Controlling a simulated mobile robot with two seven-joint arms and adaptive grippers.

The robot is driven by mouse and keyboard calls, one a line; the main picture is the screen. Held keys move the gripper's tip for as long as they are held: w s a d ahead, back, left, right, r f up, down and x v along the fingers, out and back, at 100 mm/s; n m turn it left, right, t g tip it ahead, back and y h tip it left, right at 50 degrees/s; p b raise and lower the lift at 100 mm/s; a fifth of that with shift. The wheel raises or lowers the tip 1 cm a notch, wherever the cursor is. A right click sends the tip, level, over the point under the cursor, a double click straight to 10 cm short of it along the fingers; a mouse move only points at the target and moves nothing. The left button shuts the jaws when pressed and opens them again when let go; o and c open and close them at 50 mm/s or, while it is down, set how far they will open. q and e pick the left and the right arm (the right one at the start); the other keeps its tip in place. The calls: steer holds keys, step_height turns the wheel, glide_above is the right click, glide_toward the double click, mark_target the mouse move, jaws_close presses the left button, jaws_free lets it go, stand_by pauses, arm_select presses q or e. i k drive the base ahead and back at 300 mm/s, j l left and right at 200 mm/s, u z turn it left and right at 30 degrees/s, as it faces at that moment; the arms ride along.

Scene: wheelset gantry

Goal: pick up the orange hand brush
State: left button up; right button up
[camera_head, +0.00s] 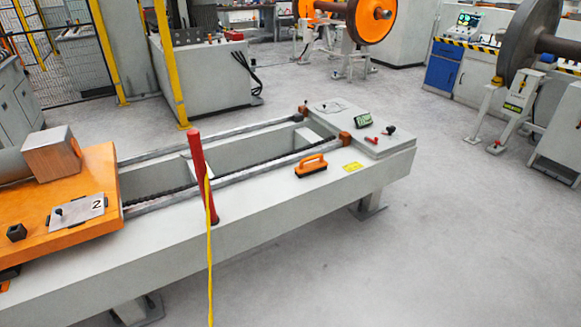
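The orange hand brush (312,166) lies on the pale top of the machine bed (262,213), close to its front edge and toward its right end. Its looped orange handle is on top and its dark bristles face down. Nothing touches the handle. Neither of my grippers shows in the head view.
A red upright post (196,165) with a yellow cable (209,255) stands left of the brush. A yellow label (352,166) and a green display (363,120) are to the right. An orange carriage (85,190) covers the bed's left end. Floor in front is clear.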

mark_target(303, 171)
steer(key=i+l+u, duration=0.2)
steer(key=i+l, duration=0.5)
steer(key=i+l+u, duration=0.2)
steer(key=i+l, duration=0.4)
steer(key=l, duration=0.2)
